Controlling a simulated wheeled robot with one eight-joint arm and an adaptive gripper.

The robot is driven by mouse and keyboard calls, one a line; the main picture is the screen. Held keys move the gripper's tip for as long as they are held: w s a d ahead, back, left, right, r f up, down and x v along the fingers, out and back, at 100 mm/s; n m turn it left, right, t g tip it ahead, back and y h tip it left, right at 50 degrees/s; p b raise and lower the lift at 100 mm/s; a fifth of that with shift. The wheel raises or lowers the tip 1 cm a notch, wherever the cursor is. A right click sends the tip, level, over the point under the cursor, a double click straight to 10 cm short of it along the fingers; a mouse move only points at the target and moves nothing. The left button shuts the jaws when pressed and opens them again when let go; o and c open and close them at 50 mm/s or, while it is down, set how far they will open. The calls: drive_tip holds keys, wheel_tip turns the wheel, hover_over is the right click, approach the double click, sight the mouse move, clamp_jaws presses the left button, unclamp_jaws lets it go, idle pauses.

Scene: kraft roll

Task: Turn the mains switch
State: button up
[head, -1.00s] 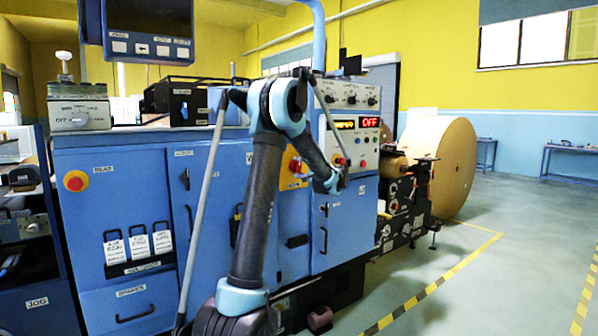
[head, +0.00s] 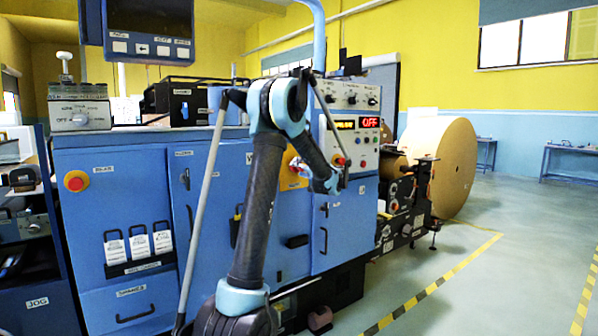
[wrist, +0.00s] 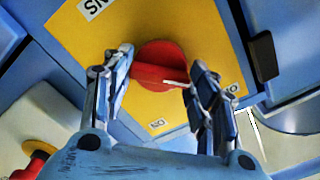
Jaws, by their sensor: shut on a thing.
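The mains switch (wrist: 158,50) is a red rotary knob on a yellow plate (wrist: 95,45), seen close up in the wrist view. Its raised handle lies across the knob, with a white pointer line towards the right finger. My gripper (wrist: 160,72) is shut on the handle, one finger on each side. Small white labels sit on the plate below and to the right of the knob, upside down in this view. In the head view the yellow plate (head: 288,181) shows beside my arm, which hides most of the switch.
A red OFF display (head: 370,122) is lit on the control panel. A red push button (wrist: 32,165) sits at the wrist view's lower left, and a black handle (wrist: 262,56) is right of the plate.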

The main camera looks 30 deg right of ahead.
drive_tip(key=shift+n, duration=0.3)
drive_tip(key=o, duration=1.1)
drive_tip(key=shift+c, duration=0.2)
drive_tip(key=s+d, duration=0.1)
drive_tip(key=s, duration=1)
drive_tip(key=shift+s, duration=0.4)
drive_tip(key=shift+f, duration=0.1)
